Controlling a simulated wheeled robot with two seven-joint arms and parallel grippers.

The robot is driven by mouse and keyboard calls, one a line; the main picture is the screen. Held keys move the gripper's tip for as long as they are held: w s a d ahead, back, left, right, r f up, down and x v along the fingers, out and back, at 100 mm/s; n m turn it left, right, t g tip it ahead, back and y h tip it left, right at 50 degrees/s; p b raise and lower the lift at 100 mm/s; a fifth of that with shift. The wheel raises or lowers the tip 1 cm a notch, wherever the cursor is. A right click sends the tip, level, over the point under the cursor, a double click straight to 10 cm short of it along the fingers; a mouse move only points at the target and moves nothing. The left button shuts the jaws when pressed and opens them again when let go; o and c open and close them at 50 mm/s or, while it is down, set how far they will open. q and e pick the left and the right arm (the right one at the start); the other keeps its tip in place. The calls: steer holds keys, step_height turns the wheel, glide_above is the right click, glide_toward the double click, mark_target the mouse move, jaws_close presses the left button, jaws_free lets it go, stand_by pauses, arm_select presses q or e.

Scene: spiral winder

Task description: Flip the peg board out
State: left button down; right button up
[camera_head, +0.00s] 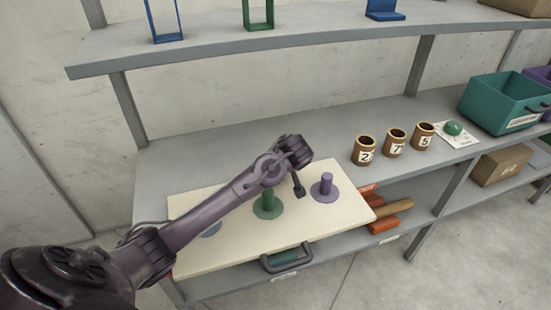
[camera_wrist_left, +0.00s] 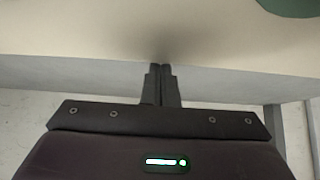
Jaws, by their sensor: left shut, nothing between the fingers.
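The peg board (camera_head: 245,225) is a cream panel lying flat on the grey shelf. It carries a blue disc (camera_head: 208,229) partly hidden by my arm, a green peg on a round base (camera_head: 267,203) and a purple peg on a round base (camera_head: 325,188). A dark grey handle (camera_head: 287,259) shows at the board's front edge. My left gripper (camera_head: 299,192) is shut and empty, above the board between the green and purple pegs. In the left wrist view its fingers (camera_wrist_left: 160,68) are together against the cream surface (camera_wrist_left: 120,30); contact cannot be told.
Three brown cups numbered 2, 7 and 5 (camera_head: 395,142) stand right of the board, beside a green knob on a white plate (camera_head: 453,128). A teal bin (camera_head: 500,102) is farther right. Orange and brown rolls (camera_head: 385,213) lie under the board's right edge. An upper shelf (camera_head: 280,42) overhangs behind.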

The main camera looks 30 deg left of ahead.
arm_select(q)
steer(key=shift+s+d+f, duration=0.25)
steer(key=shift+s, duration=0.05)
steer(key=shift+s+d, duration=0.15)
steer(key=shift+d, duration=0.05)
arm_select(e)
steer(key=shift+w+a+r, duration=0.25)
steer(key=shift+a+r, duration=0.15)
steer(key=shift+r, duration=0.1)
arm_select(q)
steer(key=shift+f, duration=0.1)
steer(key=shift+w+a+p, duration=0.2)
steer(key=shift+a+p, duration=0.15)
steer(key=shift+p, duration=0.05)
steer(key=shift+w+a+r+p, duration=0.25)
steer(key=shift+w+a+p, duration=0.1)
steer(key=shift+w+a, duration=0.7)
steer(key=shift+d+r, duration=0.2)
steer(key=shift+r, duration=0.2)
steer(key=b+v, duration=0.1)
steer(key=v, duration=0.7)
steer(key=shift+a, duration=0.15)
steer(key=shift+s+r, duration=0.15)
steer(key=shift+r, duration=0.1)
steer(key=shift+s+r, duration=0.1)
arm_select(e)
steer(key=shift+w, duration=0.5)
